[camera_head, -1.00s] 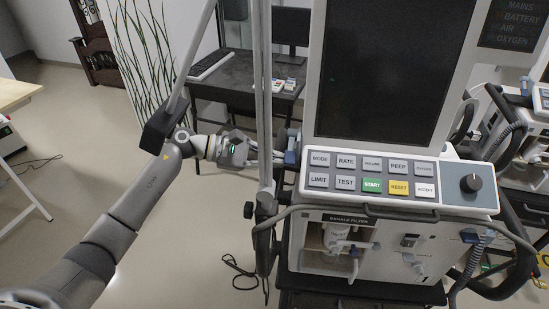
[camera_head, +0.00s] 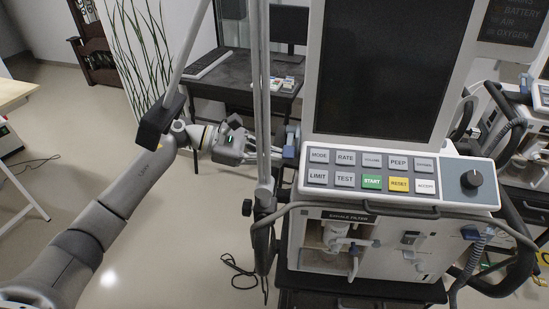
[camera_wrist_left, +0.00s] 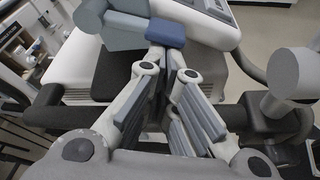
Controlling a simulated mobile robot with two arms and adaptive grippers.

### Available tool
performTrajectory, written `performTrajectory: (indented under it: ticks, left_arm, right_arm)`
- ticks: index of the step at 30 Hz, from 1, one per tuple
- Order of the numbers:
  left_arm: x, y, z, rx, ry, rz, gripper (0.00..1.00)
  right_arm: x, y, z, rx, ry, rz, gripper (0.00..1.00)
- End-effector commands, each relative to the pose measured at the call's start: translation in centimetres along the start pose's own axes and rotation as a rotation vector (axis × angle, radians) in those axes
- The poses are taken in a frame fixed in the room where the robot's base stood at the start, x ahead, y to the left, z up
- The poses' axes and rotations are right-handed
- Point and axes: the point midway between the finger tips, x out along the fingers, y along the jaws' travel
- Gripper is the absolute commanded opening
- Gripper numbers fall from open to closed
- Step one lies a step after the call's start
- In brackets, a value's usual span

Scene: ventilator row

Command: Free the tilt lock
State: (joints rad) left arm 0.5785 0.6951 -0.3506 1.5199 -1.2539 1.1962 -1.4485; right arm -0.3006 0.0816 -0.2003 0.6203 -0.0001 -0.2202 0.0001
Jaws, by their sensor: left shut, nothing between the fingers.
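The ventilator's tilting head has a dark screen (camera_head: 378,75) and a button panel (camera_head: 372,171). A blue lever (camera_head: 292,139), which looks like the tilt lock, sits at the left side of the panel. In the left wrist view a blue-grey end piece (camera_wrist_left: 166,33) lies just beyond the fingertips. My left gripper (camera_head: 276,156) reaches in from the left, partly hidden behind the vertical poles. In the left wrist view its fingers (camera_wrist_left: 171,62) are shut and empty, close to the blue piece. I cannot tell whether they touch it. My right gripper is not in view.
Vertical poles (camera_head: 262,95) stand between my left wrist and the head camera. A dark desk (camera_head: 238,68) with a keyboard is behind. A cable (camera_head: 240,270) lies on the floor. Another ventilator (camera_head: 530,125) stands at the right.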

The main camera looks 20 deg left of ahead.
Motion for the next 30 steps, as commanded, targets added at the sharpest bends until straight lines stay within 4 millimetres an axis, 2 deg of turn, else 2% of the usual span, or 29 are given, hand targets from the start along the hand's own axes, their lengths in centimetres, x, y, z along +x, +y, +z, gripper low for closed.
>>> performTrajectory:
  ticks: [9, 24, 30]
  left_arm:
    - [-0.7, -0.4, 1.9, -0.276, 0.000, -0.097, 0.00]
    - [-1.6, 0.0, 4.8, -0.705, -0.002, -0.247, 0.00]
    - [-1.7, -0.1, 4.8, -0.732, -0.001, -0.257, 0.00]
  right_arm:
    - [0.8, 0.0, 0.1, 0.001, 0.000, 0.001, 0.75]
    - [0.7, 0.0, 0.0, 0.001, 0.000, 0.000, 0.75]
    - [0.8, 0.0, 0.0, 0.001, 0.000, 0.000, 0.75]
